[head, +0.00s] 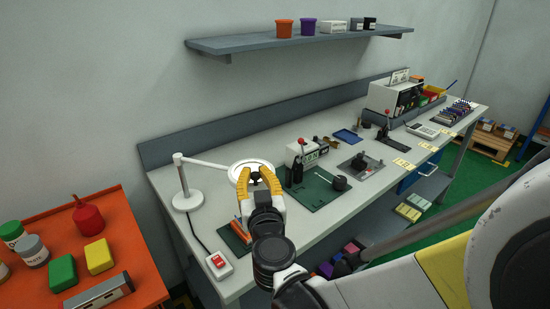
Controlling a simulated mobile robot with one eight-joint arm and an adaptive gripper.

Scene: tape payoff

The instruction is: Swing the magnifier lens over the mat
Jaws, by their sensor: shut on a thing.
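The magnifier has a white round base and post (181,180) at the left end of the bench. Its thin arm (208,163) reaches right to a ring-shaped lens (255,166). My gripper (257,176), with yellow fingers, is at the lens and shut on its near rim; the fingers hide part of the ring. The dark green mat (318,194) lies to the right of the lens, with a black round object on it. The lens appears at the left edge of the mat or just beside it; I cannot tell how much they overlap.
A white device with a red-topped lever (301,152) stands behind the mat. A small tray (236,236) lies partly behind my gripper. An orange table (110,222) with bottles and blocks is at left.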

